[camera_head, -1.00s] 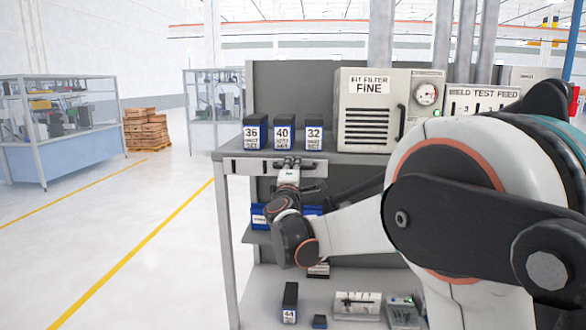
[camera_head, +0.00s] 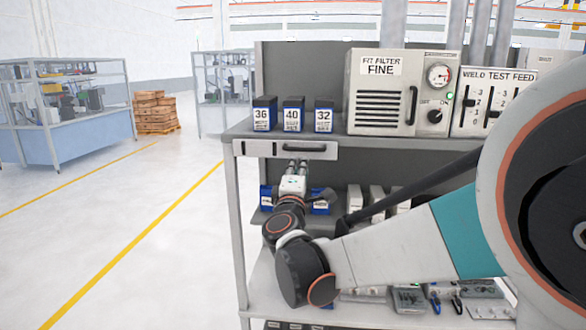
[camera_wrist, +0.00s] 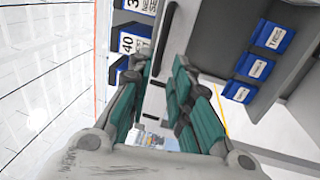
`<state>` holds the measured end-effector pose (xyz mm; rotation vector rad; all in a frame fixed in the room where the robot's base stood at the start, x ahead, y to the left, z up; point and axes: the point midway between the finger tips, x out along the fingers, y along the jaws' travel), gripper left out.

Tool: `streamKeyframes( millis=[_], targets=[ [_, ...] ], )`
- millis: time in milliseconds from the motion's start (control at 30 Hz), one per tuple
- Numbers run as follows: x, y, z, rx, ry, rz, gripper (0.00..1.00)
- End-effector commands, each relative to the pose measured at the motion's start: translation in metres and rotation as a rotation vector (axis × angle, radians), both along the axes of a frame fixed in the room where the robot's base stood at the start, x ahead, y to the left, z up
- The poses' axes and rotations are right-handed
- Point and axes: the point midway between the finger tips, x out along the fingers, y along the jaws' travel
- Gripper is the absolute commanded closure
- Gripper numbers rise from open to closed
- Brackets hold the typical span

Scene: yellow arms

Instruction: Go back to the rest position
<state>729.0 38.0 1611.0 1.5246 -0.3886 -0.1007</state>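My gripper (camera_head: 297,165) is at the front of the shelf unit, just below a pale drawer-like panel (camera_head: 277,149) with dark handle slots. In the wrist view my gripper (camera_wrist: 164,72) shows two fingers with teal pads, spread apart with nothing between them. The panel, its slots and the shelf edge lie beyond the fingers there. I cannot tell whether a fingertip touches the panel. My arm reaches in from the right and hides part of the lower shelves.
Boxes marked 36 (camera_head: 264,114), 40 (camera_head: 293,114) and 32 (camera_head: 324,116) stand on the top shelf. A filter unit (camera_head: 399,90) and a weld test panel (camera_head: 487,101) stand to their right. Blue bins (camera_wrist: 252,66) sit below. The floor left of the shelf is clear.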

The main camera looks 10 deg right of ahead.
Motion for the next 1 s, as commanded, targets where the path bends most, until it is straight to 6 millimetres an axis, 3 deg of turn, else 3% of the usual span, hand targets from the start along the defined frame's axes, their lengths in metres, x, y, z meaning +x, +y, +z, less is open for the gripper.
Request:
streamKeyframes(
  millis=[167, 267, 367, 500, 700, 833, 1000],
  targets=[
    [-0.001, -0.003, -0.002, 0.007, 0.002, -0.004, 0.81],
    [-0.009, -0.018, -0.013, 0.051, 0.017, -0.028, 0.81],
    [-0.029, -0.041, -0.038, 0.149, 0.044, -0.066, 0.81],
    [-0.071, -0.076, -0.09, 0.351, 0.103, -0.139, 0.81],
    [-0.14, -0.111, -0.179, 0.649, 0.203, -0.244, 0.81],
    [-0.187, -0.119, -0.242, 0.843, 0.277, -0.302, 0.81],
    [-0.25, -0.11, -0.328, 1.098, 0.382, -0.358, 0.81]
  ],
)
